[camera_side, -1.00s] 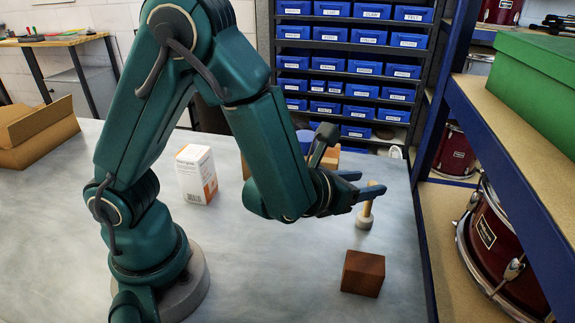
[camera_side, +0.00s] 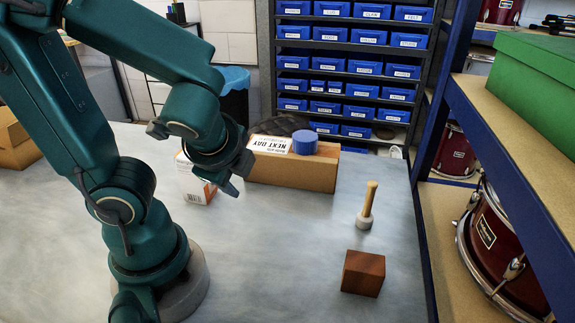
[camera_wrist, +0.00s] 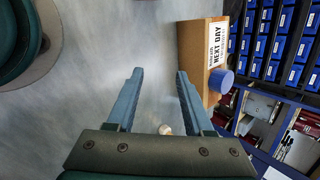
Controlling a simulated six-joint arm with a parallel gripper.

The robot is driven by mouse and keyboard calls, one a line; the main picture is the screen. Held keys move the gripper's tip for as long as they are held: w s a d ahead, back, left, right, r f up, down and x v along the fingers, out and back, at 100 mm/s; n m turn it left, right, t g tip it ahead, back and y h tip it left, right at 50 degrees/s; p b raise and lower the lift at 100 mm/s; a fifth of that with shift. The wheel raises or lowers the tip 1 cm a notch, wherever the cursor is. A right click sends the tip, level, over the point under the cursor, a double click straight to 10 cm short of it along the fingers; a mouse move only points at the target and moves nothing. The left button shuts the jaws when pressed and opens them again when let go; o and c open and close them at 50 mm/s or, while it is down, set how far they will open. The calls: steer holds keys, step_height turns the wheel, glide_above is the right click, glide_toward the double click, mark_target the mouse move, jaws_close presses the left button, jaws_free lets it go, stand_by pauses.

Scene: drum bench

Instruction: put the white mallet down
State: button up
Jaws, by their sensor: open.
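The white mallet (camera_side: 366,207) stands upright on the bench at the right in the side view, its white head down and its tan handle pointing up, leaning slightly.
A reddish-brown block (camera_side: 363,273) sits in front of the mallet. A cardboard box (camera_side: 300,172) with a blue cylinder (camera_side: 305,142) lies behind, and a white-orange carton (camera_side: 194,180) is close to my gripper. Blue shelving (camera_side: 437,130) bounds the right side. The bench's middle front is clear.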

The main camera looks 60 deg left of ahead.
steer(key=d+r+n+t+h, duration=0.1)
steer(key=d+r+n+h, duration=0.3)
steer(key=d+n, duration=0.4)
steer(key=n+h, duration=0.1)
steer(key=n, duration=0.1)
steer(key=shift+s+r+n+h, duration=0.25)
steer(key=shift+s+n+h, duration=0.05)
steer(key=shift+n+h, duration=0.1)
stand_by(0.3)
